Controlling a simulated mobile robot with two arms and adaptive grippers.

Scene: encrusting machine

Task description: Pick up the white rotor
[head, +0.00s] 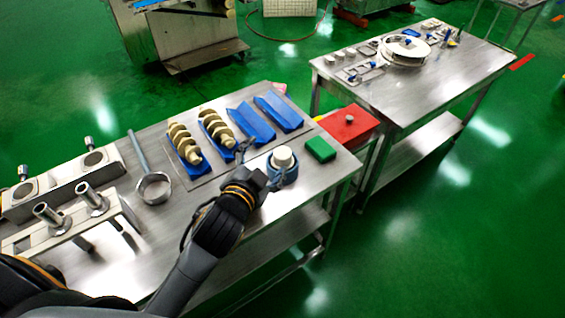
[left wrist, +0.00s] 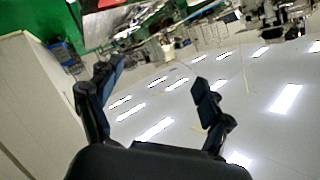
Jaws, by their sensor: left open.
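A white, knob-topped cylindrical piece (head: 283,157), which looks like the white rotor, stands upright in a blue round base near the front edge of the near steel table (head: 240,236). My left gripper (head: 262,163) is at its left side in the head view, with its fingers spread and nothing seen between them. I cannot tell whether a finger touches the blue base. In the left wrist view the open gripper (left wrist: 155,76) shows empty, and the white piece is not seen there. My right gripper is not in view.
Two cream spiral screws (head: 186,144) lie on blue holders left of the gripper, beside two empty blue holders (head: 251,122). A green block (head: 320,149) and a red box (head: 340,128) are to the right. A second table (head: 400,90) with parts stands behind.

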